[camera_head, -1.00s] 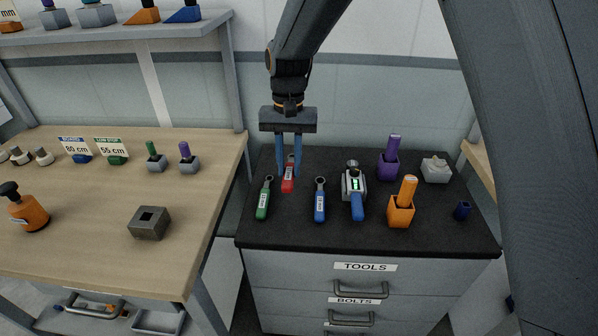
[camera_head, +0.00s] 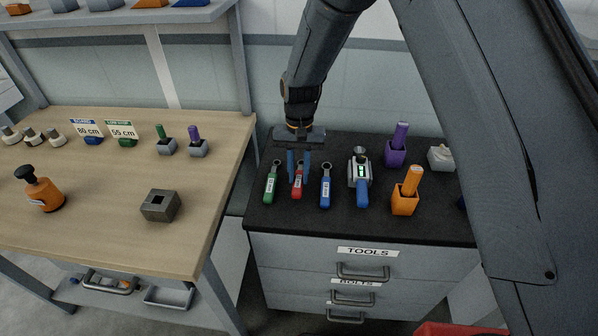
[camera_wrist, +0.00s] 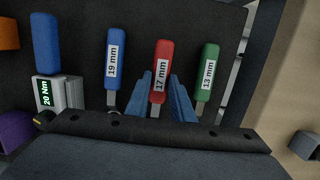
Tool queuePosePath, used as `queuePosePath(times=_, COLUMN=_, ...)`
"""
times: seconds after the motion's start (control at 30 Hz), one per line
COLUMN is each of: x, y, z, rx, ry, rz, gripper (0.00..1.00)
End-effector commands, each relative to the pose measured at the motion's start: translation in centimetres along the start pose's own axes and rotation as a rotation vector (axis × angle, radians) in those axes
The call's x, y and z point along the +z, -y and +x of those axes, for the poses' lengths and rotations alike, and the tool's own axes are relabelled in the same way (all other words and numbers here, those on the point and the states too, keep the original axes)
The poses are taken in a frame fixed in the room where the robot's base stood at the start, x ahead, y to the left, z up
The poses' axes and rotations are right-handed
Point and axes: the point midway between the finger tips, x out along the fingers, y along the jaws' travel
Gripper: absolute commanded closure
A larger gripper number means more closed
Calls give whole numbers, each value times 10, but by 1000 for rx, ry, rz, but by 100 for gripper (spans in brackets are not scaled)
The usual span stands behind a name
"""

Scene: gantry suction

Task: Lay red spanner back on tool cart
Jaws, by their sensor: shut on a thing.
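The red spanner (camera_head: 297,188), labelled 17 mm in the wrist view (camera_wrist: 160,66), is between the blue fingers of my gripper (camera_head: 299,180). My gripper is shut on it, and it is at or just above the black top of the tool cart (camera_head: 340,230); I cannot tell whether it touches. The green 13 mm spanner (camera_head: 270,186) is on one side and the blue 19 mm spanner (camera_head: 326,188) on the other, both apart from it. The red spanner's far end is partly hidden by my gripper.
A torque tool with a blue handle (camera_head: 361,190), an orange holder (camera_head: 405,200) and a purple holder (camera_head: 396,152) stand on the cart's right side. The workbench (camera_head: 110,240) is to the left, across a gap. The cart's front strip is clear.

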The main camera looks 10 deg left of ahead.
Motion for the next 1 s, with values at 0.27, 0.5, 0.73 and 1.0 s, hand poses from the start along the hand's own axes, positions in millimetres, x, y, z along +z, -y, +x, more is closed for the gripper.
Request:
queuePosePath(times=0.27, x=0, y=0, z=1, rx=0, ry=0, rz=-1, gripper=100)
queuePosePath(times=0.5, x=0, y=0, z=3, rx=0, ry=0, rz=-1, gripper=60)
queuePosePath(times=0.73, x=0, y=0, z=3, rx=0, ry=0, rz=-1, gripper=60)
queuePosePath(times=1.0, x=-2, y=1, z=-18, rx=-2, ry=-4, rz=0, gripper=60)
